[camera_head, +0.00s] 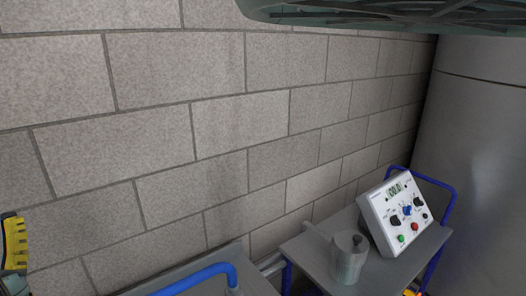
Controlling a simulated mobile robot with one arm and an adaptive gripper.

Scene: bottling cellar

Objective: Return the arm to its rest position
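The arm's rest position cannot be judged from this view.
A grey-topped cart (314,252) with blue rails holds a metal pot (348,258) and a tilted white control box (396,212). Another grey surface with a blue handle (196,279) is at the bottom. A grey tank (482,150) stands right; a dark green ribbed object (400,12) overhangs the top.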

